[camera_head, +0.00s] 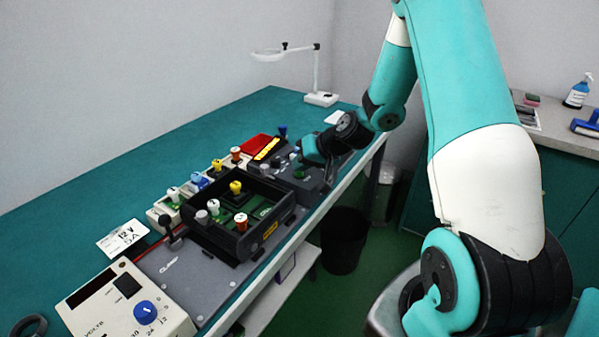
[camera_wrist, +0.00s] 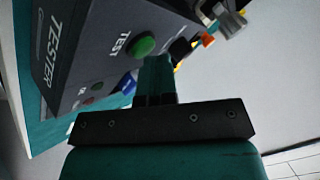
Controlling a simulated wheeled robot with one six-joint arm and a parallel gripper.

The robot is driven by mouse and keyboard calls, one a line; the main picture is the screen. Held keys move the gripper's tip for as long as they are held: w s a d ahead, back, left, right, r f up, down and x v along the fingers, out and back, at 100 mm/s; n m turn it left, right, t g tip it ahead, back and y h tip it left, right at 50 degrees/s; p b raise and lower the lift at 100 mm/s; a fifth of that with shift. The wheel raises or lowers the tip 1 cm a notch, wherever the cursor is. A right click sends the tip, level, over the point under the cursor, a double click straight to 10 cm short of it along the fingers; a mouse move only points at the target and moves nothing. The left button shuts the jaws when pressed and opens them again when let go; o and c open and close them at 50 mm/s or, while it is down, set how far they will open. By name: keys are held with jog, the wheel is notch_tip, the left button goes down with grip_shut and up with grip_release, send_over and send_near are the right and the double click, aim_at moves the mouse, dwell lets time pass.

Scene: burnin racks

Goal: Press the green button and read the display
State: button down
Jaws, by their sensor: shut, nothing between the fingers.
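In the wrist view the green button (camera_wrist: 142,46) sits beside the word TEST on a dark box marked TESTER (camera_wrist: 92,40). My gripper (camera_wrist: 156,60) is shut and empty. Its fingertips are at the lower right edge of the green button in the picture; I cannot tell whether they touch it. In the head view my gripper (camera_head: 314,152) is over the dark tester box (camera_head: 300,178) at the bench's right edge and hides part of it.
A dark tray (camera_head: 225,236) with coloured-top parts stands left of the tester. A beige volts unit (camera_head: 120,300) with a dark display and blue knob is in front. A magnifier lamp (camera_head: 318,98) stands at the back. The left of the teal bench (camera_head: 60,215) is clear.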

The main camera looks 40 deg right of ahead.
jog(key=shift+r, duration=0.1)
jog(key=shift+r+p, duration=0.6)
jog(key=shift+r, duration=0.1)
jog(key=shift+r, duration=0.1)
notch_tip(320, 180, up, 5)
jog(key=p, duration=0.3)
jog(key=shift+p, duration=0.35)
jog(key=shift+a, duration=0.1)
dwell(0.4)
